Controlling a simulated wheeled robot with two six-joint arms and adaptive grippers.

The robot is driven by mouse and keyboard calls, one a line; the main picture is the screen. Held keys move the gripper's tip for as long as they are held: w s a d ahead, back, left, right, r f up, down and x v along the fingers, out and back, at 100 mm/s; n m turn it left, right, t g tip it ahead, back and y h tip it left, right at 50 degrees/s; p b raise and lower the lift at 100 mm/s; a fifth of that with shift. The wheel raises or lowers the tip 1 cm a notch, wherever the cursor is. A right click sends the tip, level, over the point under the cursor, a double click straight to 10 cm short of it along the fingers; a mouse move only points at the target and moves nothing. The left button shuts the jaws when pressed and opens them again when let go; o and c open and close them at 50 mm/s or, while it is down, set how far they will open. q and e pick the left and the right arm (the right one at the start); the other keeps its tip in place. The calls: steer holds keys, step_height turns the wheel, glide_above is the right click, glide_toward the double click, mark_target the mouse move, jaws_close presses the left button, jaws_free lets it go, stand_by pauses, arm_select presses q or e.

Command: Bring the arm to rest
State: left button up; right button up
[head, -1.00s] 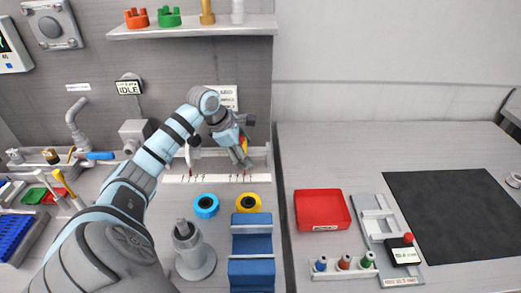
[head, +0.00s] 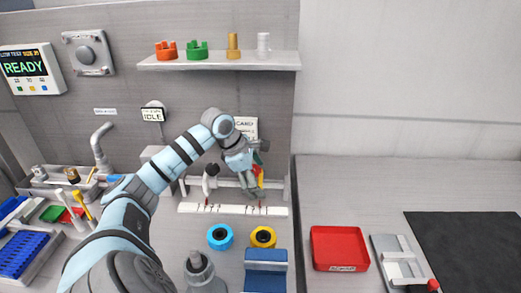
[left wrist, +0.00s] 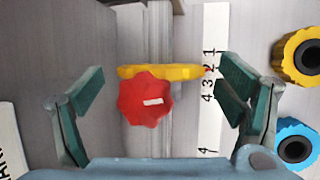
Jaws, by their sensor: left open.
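My left arm reaches in from the lower left in the head view. Its gripper (head: 249,187) is at the back of the bench, in front of the wall panel, beside a small red and yellow part (head: 259,174). In the left wrist view the fingers are spread wide. A red scalloped knob (left wrist: 145,98) with a yellow bar (left wrist: 160,71) shows between them, with a gap on each side. The jaws are empty. My right gripper is not in view.
A numbered white strip (head: 230,209) lies below the gripper. A blue ring (head: 220,237) and a yellow ring (head: 263,237) sit in front. A shelf (head: 220,62) is above. A red tray (head: 339,248) and black mat (head: 470,250) are right.

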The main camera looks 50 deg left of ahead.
arm_select(q)
steer(key=v, duration=0.5)
steer(key=shift+s, duration=0.1)
